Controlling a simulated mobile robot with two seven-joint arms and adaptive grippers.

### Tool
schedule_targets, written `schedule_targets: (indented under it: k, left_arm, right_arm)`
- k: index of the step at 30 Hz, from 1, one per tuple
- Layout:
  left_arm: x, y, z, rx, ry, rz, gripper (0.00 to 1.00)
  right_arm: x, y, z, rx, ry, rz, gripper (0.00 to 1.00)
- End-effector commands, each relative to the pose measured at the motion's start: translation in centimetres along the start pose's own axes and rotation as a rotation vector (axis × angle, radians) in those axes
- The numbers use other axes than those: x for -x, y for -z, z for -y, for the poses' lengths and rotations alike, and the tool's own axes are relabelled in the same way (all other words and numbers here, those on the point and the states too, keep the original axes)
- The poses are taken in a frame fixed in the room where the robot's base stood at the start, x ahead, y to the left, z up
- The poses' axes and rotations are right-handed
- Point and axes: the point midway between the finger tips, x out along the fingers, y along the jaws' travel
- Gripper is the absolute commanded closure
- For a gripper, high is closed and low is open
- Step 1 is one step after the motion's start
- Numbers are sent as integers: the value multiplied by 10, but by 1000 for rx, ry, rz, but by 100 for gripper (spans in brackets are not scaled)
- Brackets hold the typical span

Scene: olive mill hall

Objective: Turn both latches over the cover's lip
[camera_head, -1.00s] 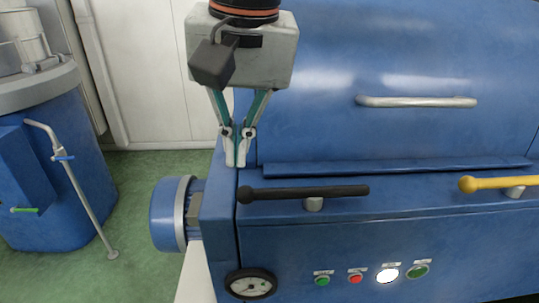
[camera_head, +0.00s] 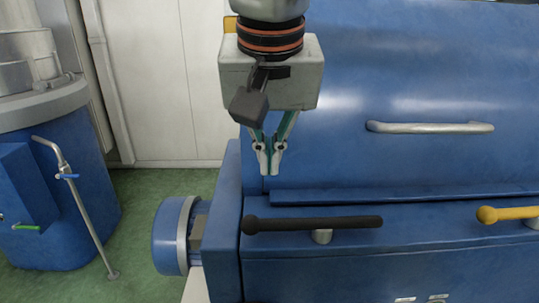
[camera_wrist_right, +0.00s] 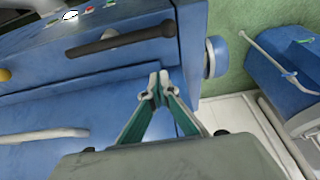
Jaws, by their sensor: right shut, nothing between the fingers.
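The black latch (camera_head: 345,222) is a bar with a round knob at its left end. It lies along the machine's front ledge on a short grey post, in front of the cover's lip (camera_head: 400,195) and roughly parallel to it. The yellow latch (camera_head: 512,214) lies likewise farther right, cut off by the picture edge. The blue cover (camera_head: 400,90) is down. My right gripper (camera_head: 270,172) is shut and empty, above and behind the black latch's knob end, apart from it. The right wrist view shows its fingertips (camera_wrist_right: 158,80) together, with the black latch (camera_wrist_right: 120,40) beyond them. My left gripper is not in view.
A grey bar handle (camera_head: 430,127) sticks out from the cover. A blue motor (camera_head: 175,235) juts out at the machine's left end. A blue tank (camera_head: 60,210) with a pipe stands on the green floor at left, with open floor between.

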Motion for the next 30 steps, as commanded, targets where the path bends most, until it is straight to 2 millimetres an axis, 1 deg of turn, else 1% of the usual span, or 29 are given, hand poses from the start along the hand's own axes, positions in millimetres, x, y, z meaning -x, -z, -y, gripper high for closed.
schedule_targets:
  k: [1,9,15,18,22,30]
  left_arm:
    - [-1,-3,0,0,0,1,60]
    - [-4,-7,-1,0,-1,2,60]
    - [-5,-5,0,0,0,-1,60]
    - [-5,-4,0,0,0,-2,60]
    - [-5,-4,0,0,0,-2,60]
    - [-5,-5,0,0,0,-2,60]
  right_arm:
    - [-13,-1,0,1,-1,5,100]
    - [-65,-1,0,1,0,5,100]
    - [-58,-28,0,3,1,-1,100]
    - [-57,-35,0,1,0,-1,100]
    - [-57,-39,0,0,0,0,100]
    - [-56,-40,0,0,0,-1,100]
